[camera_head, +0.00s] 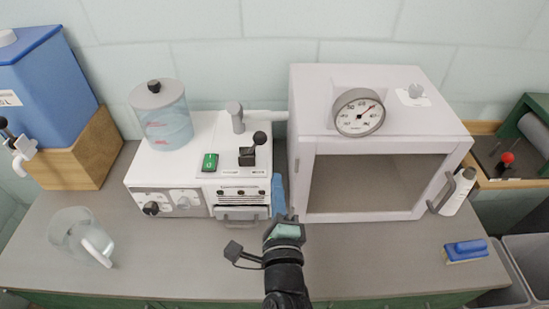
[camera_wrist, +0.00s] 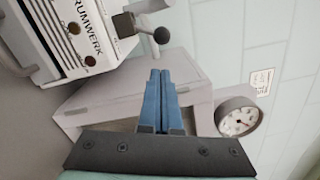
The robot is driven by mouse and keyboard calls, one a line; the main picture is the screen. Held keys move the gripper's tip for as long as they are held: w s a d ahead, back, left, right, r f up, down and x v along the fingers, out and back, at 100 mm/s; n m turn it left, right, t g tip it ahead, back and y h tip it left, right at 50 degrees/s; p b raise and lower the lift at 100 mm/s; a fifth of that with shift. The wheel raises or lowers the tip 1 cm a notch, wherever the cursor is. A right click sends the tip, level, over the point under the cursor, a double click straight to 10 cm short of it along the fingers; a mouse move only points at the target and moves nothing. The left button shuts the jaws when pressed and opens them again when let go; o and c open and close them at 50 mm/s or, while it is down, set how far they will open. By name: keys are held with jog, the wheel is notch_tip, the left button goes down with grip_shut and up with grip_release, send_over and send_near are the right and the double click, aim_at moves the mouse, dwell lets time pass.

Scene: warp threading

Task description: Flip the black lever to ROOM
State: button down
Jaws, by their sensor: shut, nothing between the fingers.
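The black lever (camera_head: 260,139) has a round ball knob and stands on a dark block on top of the white machine (camera_head: 200,150), towards its right side. The ball knob (camera_wrist: 162,35) also shows in the wrist view, above and apart from my fingers. Its position label is too small to read. My gripper (camera_head: 278,178) has blue fingers and is in front of the gap between the machine and the white cabinet, right of and nearer than the lever. In the wrist view the two fingers (camera_wrist: 160,75) are shut together with nothing between them.
The open-fronted white cabinet (camera_head: 300,180) with a round dial gauge (camera_head: 360,112) stands close on the right. A green switch (camera_head: 209,162) sits left of the lever, and a grey post (camera_head: 236,118) behind it.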

aim_at(253, 147)
jog(key=w, duration=0.9)
jog(key=shift+w+a, duration=0.25)
jog(key=shift+w, duration=0.15)
jog(key=shift+d+r+b, duration=0.1)
jog(key=shift+b, duration=0.55)
